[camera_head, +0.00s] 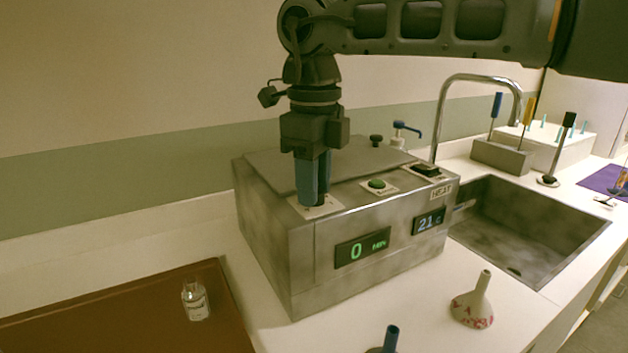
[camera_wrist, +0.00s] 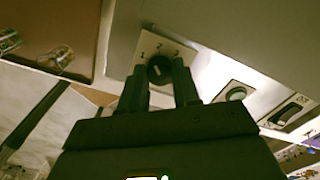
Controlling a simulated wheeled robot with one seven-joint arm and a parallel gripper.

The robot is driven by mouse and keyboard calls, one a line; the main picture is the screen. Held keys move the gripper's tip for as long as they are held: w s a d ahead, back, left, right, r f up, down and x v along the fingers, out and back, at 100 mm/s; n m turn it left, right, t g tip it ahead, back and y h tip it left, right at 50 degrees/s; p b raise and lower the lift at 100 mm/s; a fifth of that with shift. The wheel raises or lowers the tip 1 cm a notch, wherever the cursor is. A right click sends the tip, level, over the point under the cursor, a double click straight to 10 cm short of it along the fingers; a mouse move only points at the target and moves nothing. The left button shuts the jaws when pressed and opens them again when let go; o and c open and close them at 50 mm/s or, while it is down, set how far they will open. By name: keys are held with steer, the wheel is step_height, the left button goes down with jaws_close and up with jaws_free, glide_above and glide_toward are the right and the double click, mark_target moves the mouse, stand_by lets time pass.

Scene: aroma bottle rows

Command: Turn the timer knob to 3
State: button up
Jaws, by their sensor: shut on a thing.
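The timer knob (camera_wrist: 160,69) is a dark round knob on a white plate (camera_wrist: 172,47) marked 1, 2 and 3, seen in the wrist view. Its light pointer line cannot be read well enough to tell which number it faces. My gripper (camera_wrist: 165,84) is shut on the knob, with a finger on each side of it. In the head view my gripper (camera_head: 314,200) points straight down at the plate on the front left of the metal bath (camera_head: 285,240), and its blue fingers hide the knob. The timer display (camera_head: 362,248) reads 0 MIN in green.
A green button (camera_head: 376,183) and a black HEAT switch (camera_head: 426,170) sit right of the knob. The other display (camera_head: 429,220) reads 21 C. A glass bottle (camera_head: 195,301) stands on the brown tray (camera_head: 120,318).

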steer(key=m, duration=0.7)
steer(key=shift+d, duration=0.1)
steer(key=m+b, duration=0.1)
steer(key=m, duration=0.5)
steer(key=shift+m, duration=0.4)
steer(key=o, duration=1.1)
steer(key=shift+c, duration=0.2)
steer(key=shift+r, duration=0.1)
step_height(320, 180, up, 8)
steer(key=shift+f+b, duration=0.2)
steer(key=shift+b, duration=0.1)
